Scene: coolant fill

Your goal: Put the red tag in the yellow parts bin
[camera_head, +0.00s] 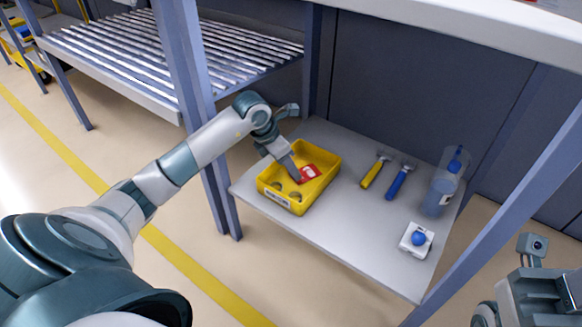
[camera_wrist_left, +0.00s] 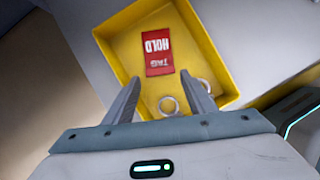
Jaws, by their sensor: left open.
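The red tag (camera_head: 309,172) lies inside the yellow parts bin (camera_head: 326,151), on its floor. In the left wrist view the tag (camera_wrist_left: 157,52) reads "HOLD" and lies flat near the far wall of the bin (camera_wrist_left: 118,20). My left gripper (camera_wrist_left: 165,88) is open, with its fingers reaching over the bin and apart from the tag. In the head view the left gripper (camera_head: 296,180) is at the bin and partly hides its inside. Two metal rings (camera_wrist_left: 167,106) also lie in the bin. My right gripper (camera_head: 545,285) is at the lower right, and its fingertips cannot be made out.
The bin stands on a grey shelf (camera_head: 345,225). A yellow-handled hammer (camera_head: 373,172), a blue-handled hammer (camera_head: 399,183), a clear bottle (camera_head: 443,185) and a white block with a blue knob (camera_head: 416,240) stand to the right. Blue posts frame the shelf.

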